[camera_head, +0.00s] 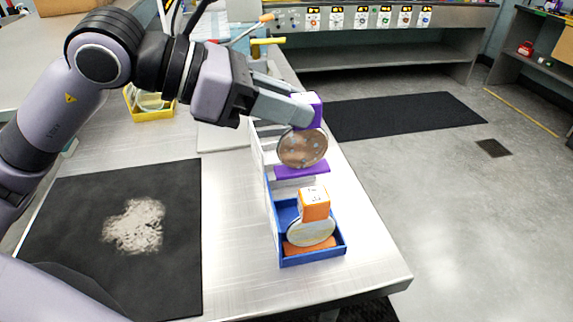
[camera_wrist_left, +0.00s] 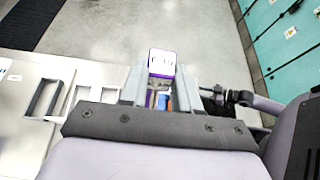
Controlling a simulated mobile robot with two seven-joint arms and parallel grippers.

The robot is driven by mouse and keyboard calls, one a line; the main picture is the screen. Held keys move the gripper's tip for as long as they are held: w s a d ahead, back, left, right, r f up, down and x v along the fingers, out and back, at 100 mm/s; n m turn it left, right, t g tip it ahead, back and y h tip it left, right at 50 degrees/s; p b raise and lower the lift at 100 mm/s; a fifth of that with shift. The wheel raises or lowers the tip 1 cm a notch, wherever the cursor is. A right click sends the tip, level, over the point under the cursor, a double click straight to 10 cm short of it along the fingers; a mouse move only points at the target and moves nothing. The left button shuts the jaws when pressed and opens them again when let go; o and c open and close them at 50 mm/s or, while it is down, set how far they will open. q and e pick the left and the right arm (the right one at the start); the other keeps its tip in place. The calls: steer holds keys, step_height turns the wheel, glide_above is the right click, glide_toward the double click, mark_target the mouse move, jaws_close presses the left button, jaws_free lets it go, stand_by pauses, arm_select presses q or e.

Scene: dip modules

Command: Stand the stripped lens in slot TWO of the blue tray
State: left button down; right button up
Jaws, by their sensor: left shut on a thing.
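My left gripper (camera_head: 305,110) is shut on the purple block (camera_head: 314,113) that tops a round lens (camera_head: 302,148). The lens hangs upright below, brownish, clear and speckled. In the wrist view the block's white labelled top with a purple edge (camera_wrist_left: 162,63) shows between the fingers (camera_wrist_left: 161,88). A purple strip (camera_head: 302,171) lies just under the lens; I cannot tell whether they touch. The blue tray (camera_head: 315,258) is at the table's right edge. Another lens (camera_head: 311,233), paler, with an orange block (camera_head: 314,208) on top, stands in its near part. Slot numbers are not readable. My right gripper is out of view.
A pale rack (camera_head: 258,150) is behind the blue tray, partly hidden by my gripper. A black mat (camera_head: 70,200) with a pale patch lies left. A yellow tray (camera_head: 150,115) is farther back. The table between mat and blue tray is clear.

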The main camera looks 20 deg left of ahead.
mark_target(286, 165)
arm_select(q)
step_height(286, 165, down, 10)
steer(key=shift+r+b, duration=0.2)
steer(key=shift+b, duration=0.1)
steer(key=shift+f, duration=0.15)
steer(key=c, duration=1.2)
jaws_free()
steer(key=shift+f+b, duration=0.1)
steer(key=shift+b, duration=0.2)
steer(key=shift+c, duration=0.2)
steer(key=o, duration=0.4)
steer(key=shift+o, duration=0.2)
